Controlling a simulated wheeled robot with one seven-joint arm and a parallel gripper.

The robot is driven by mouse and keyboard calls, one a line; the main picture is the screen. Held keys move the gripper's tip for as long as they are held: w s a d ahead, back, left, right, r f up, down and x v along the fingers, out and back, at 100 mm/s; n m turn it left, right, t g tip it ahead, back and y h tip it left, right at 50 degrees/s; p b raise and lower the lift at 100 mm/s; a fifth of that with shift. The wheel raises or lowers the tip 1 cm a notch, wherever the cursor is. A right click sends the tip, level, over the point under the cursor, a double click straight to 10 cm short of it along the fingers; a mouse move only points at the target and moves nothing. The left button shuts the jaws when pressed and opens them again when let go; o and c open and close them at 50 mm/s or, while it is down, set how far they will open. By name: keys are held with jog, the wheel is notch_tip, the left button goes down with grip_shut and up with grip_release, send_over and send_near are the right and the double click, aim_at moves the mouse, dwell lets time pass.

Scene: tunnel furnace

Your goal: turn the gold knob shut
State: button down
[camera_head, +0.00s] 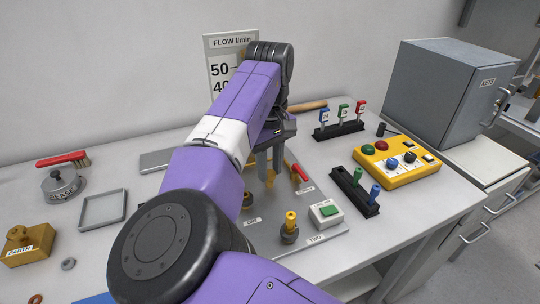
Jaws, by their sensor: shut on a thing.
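My gripper (269,170) points down over the grey panel (318,243), right of the picture's middle-left. Its two grey fingers are shut on a gold knob (270,179), which shows only partly between them. My arm and gripper hide much of the knob and its base. How far the knob is turned cannot be told. Another gold knob (290,219) stands upright on a dark base nearer the front, by a label that seems to read TWO. A third dark and gold fitting (248,199) is partly hidden beside my arm.
A red-handled lever (300,173) is close to the right of my gripper. A green button box (327,213) sits at the panel's front right. Racks with coloured pieces (339,130) and a yellow control box (398,164) stand further right. A flow sign (222,67) stands behind.

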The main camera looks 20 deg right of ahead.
aim_at(270, 173)
jog(key=m+p, duration=0.2)
jog(key=p, duration=0.1)
jog(key=m+p, duration=0.3)
jog(key=shift+r+m, duration=0.2)
jog(key=shift+m, duration=0.1)
jog(key=m+p, duration=0.3)
jog(key=m, duration=0.2)
jog(key=shift+p, duration=0.35)
jog(key=m+p, duration=0.2)
jog(key=m, duration=0.4)
jog(key=shift+f+m+p, duration=0.1)
jog(key=shift+m+p, duration=0.2)
jog(key=shift+m, duration=0.1)
jog(key=m+p, duration=0.1)
jog(key=m, duration=0.4)
jog(key=shift+w+m, duration=0.1)
jog(key=shift+m, duration=0.3)
jog(key=c, duration=1.1)
grip_release()
jog(key=shift+f, duration=0.1)
jog(key=shift+r, duration=3.95)
